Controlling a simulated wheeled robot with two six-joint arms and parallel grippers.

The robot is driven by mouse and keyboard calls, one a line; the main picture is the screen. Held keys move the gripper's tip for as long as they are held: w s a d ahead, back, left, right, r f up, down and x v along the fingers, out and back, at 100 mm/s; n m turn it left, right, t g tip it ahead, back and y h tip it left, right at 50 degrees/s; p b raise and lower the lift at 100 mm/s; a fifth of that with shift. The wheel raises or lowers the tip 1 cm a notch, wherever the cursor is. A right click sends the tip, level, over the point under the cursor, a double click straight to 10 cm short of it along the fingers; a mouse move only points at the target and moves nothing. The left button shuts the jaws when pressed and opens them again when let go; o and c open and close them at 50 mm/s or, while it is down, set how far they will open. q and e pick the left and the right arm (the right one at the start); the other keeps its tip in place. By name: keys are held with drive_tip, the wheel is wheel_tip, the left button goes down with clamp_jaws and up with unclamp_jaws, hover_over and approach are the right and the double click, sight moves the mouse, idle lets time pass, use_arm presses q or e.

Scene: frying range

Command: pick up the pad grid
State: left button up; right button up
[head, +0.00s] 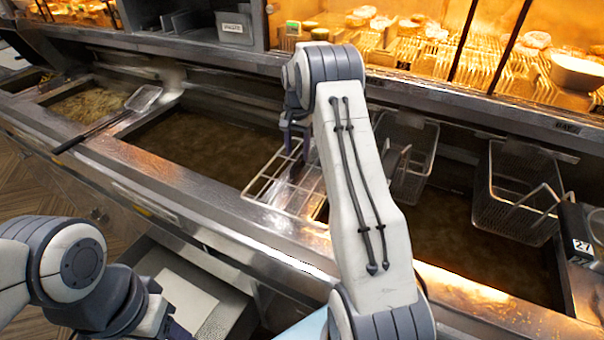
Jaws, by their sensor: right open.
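The pad grid (262,187), a pale metal wire frame with a few bars, lies at the front rim of the middle fryer vat, partly over the dark oil. Its right part is hidden behind my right arm. My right gripper (296,165) is open and points down at the grid's bars. I cannot tell whether its fingers touch the grid. My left gripper (178,329) shows only in part at the bottom edge, low in front of the fryer and well away from the grid; its fingertips are out of frame.
A mesh skimmer (143,98) lies across the rim at left. Wire fry baskets (408,150) and (515,200) hang over the vats at right. A lit warming rack (455,55) with food stands behind. The front steel ledge (190,200) is clear.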

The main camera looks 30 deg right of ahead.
sight(298, 162)
drive_tip(key=f, duration=0.1)
drive_tip(key=f+p, duration=0.1)
drive_tip(key=f, duration=0.1)
drive_tip(key=shift+s+f+p, duration=0.25)
drive_tip(key=shift+f+p, duration=0.05)
drive_tip(key=shift+f, duration=0.7)
clamp_jaws()
drive_tip(key=shift+r, duration=0.1)
idle(0.4)
